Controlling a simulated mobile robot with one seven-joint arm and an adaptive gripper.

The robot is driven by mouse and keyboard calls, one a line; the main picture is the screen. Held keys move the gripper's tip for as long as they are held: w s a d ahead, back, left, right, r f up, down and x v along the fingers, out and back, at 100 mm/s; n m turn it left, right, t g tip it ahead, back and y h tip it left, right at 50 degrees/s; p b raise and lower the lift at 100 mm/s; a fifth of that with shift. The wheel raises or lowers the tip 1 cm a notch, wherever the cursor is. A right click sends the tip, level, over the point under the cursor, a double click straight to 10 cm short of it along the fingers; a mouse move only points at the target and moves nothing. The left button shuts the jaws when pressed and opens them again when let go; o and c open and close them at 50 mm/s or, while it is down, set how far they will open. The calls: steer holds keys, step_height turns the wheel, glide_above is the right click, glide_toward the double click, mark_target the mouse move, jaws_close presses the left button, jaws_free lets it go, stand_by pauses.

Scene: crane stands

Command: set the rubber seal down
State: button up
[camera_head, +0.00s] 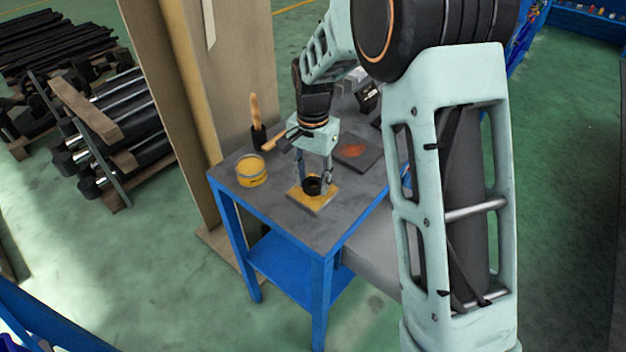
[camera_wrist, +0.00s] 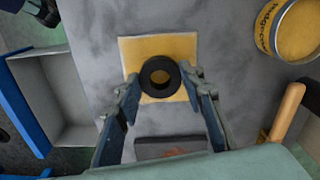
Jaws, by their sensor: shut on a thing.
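The rubber seal (camera_wrist: 160,76) is a thick black ring. In the head view the seal (camera_head: 312,186) is low over the yellow pad (camera_head: 312,205) on the grey table top, between the fingertips of my gripper (camera_head: 313,184). I cannot tell whether the seal touches the pad.
A yellow tin (camera_head: 251,171) stands left of the pad. A wooden-handled tool (camera_head: 256,120) stands upright behind it. A dark plate with an orange patch (camera_head: 356,150) lies behind the gripper. The blue-legged table (camera_head: 270,209) has bare room at its front edge.

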mark_target(313, 184)
steer(key=shift+f, duration=0.25)
steer(key=shift+f, duration=0.15)
steer(key=o, duration=0.9)
steer(key=shift+o, duration=0.2)
step_height(313, 184, up, 12)
steer(key=shift+d, duration=0.1)
